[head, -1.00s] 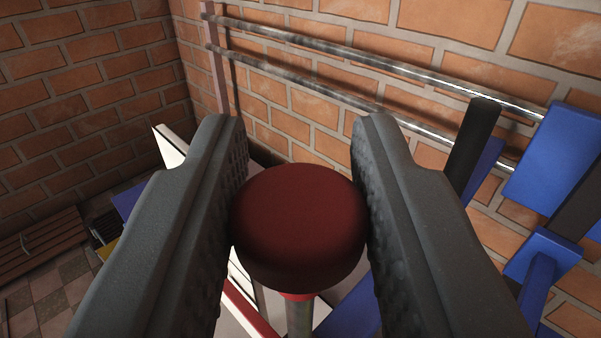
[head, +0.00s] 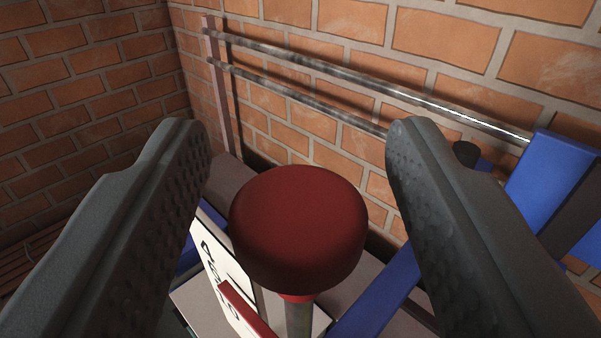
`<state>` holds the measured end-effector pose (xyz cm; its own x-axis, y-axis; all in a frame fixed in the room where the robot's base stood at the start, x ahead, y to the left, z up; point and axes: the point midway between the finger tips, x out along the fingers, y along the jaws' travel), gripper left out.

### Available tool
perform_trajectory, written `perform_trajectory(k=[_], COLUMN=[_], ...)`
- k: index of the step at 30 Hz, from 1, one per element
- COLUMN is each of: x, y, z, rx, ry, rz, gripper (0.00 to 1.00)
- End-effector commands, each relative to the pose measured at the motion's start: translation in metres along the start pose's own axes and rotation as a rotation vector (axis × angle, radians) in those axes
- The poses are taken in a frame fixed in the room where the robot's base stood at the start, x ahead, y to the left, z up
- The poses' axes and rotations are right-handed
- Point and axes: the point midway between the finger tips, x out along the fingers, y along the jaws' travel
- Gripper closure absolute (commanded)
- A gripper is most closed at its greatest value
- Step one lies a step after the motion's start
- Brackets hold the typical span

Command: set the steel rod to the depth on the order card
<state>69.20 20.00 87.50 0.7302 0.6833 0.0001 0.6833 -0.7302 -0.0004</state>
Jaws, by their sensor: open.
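The steel rod (head: 299,318) shows as a short length below its dark red round knob (head: 298,225), with a red collar between them. The knob stands between the fingers of my gripper (head: 298,170). The fingers are open, with a clear gap on each side of the knob. A white card or plate with black marks (head: 222,262) stands left of the rod, partly hidden by the knob and left finger; I cannot read the marks or tell if it is the order card. A red strip (head: 245,310) lies across its lower part.
Two horizontal metal rails (head: 330,72) run along the brick wall (head: 450,40) behind. Blue frame parts (head: 545,185) stand at the right, close to my right finger. A blue bar (head: 378,298) slants beside the rod. A slatted wooden thing (head: 28,262) is at the far left.

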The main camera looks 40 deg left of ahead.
Motion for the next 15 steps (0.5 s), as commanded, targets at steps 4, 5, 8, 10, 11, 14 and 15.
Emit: perform_trajectory(k=[4, 5, 8, 10, 11, 14, 15], x=[-0.011, -0.015, -0.033, -0.046, -0.052, -0.074, -0.081], y=[0.001, 0.001, 0.002, 0.002, 0.002, 0.002, 0.002], z=[-0.001, -0.001, 0.000, -0.001, -0.001, 0.000, -0.001], rx=[-0.001, -0.001, 0.000, -0.001, -0.002, 0.000, 0.000], ry=[0.001, 0.000, -0.006, -0.002, -0.002, -0.004, -0.002], rz=[0.001, 0.001, 0.005, 0.003, 0.003, 0.006, 0.005], gripper=[0.51, 0.51, 0.51, 0.51, 0.51, 0.51, 0.51])
